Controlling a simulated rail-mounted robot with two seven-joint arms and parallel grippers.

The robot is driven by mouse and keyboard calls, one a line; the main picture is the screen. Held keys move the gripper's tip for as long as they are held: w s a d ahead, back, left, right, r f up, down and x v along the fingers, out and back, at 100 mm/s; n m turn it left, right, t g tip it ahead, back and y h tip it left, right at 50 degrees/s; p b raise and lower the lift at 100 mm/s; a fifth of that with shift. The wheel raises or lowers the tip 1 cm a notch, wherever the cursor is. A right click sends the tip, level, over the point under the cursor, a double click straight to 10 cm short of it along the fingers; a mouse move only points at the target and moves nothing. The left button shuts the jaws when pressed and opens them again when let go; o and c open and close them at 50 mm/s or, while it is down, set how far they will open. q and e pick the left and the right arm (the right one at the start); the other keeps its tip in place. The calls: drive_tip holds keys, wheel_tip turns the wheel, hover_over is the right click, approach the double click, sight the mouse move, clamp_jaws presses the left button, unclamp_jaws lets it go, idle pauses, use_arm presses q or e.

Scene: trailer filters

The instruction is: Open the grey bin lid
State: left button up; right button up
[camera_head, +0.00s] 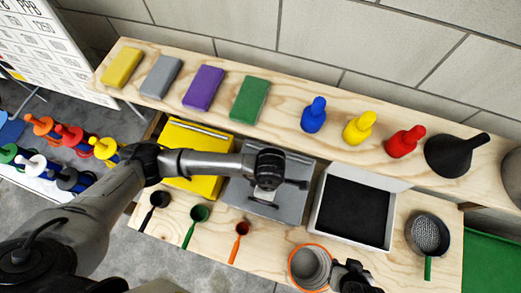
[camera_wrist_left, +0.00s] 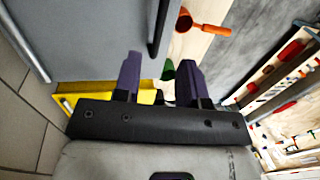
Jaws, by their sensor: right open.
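The grey bin (camera_head: 240,200) stands on the wooden bench between the yellow bin and the white bin, its lid apparently down. My left arm crosses over it and hides part of the lid. My left gripper (camera_head: 268,182) is above the grey lid. In the left wrist view its two dark fingers (camera_wrist_left: 158,80) are apart with nothing held between them. The grey lid (camera_wrist_left: 85,35) fills the upper left there, and its dark bar handle (camera_wrist_left: 159,28) lies just beyond the fingertips. My right gripper (camera_head: 355,276) is open at the bottom edge, beside the orange-rimmed cup.
The yellow bin (camera_head: 190,186) is left of the grey one. A white bin (camera_head: 318,212) with a black inside is on the right. Scoops, an orange-rimmed cup (camera_head: 309,267) and a strainer (camera_head: 428,236) line the front.

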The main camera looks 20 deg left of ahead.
use_arm(q)
drive_tip(key=shift+p+x, duration=0.3)
drive_tip(key=shift+x, duration=3.25)
drive_tip(key=shift+w, duration=0.1)
drive_tip(key=shift+c, duration=0.4)
clamp_jaws()
